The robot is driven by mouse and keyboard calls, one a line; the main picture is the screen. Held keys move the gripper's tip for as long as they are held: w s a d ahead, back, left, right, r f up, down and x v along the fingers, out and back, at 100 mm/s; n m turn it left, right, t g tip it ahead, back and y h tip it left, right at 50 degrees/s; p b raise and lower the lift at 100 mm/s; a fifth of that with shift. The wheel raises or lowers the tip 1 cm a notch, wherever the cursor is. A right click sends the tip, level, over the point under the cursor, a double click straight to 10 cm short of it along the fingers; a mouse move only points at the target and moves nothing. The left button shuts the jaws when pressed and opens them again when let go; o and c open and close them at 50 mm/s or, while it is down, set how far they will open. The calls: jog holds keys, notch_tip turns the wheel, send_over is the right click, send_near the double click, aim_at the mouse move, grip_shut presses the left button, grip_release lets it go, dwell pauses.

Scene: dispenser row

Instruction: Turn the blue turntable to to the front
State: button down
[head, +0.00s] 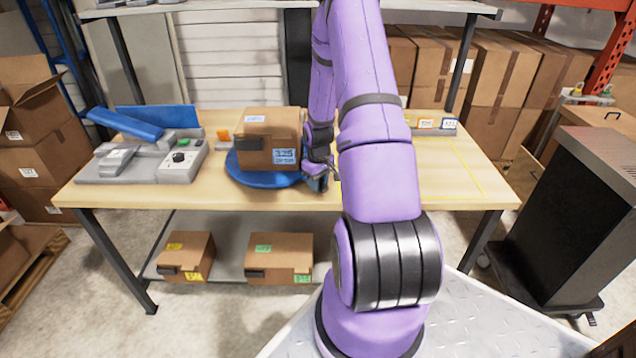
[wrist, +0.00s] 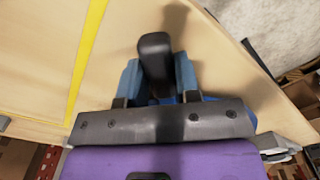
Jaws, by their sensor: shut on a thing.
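The blue turntable (head: 245,176) is a round disc on the workbench, left of my arm in the head view. A brown cardboard box (head: 265,135) with a white-and-blue label reading 325 rests on it. My gripper (head: 318,182) is low at the right edge of the turntable. In the wrist view, my gripper (wrist: 157,75) has its blue fingers on either side of a dark rounded handle (wrist: 154,47) and is shut on it. The handle's join to the turntable is hidden; a little blue shows behind the gripper body.
A grey device (head: 150,160) with a blue lever stands left on the workbench (head: 130,195). Two boxes (head: 280,258) lie on the lower shelf. A yellow outline (head: 470,170) marks clear bench at the right. A dark cabinet (head: 565,220) stands further right.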

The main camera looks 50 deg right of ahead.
jog(key=c, duration=0.8)
grip_release()
jog(key=shift+d, duration=0.25)
jog(key=shift+c, duration=0.2)
jog(key=shift+r, duration=0.1)
notch_tip(320, 180, up, 11)
jog(key=shift+f, duration=0.2)
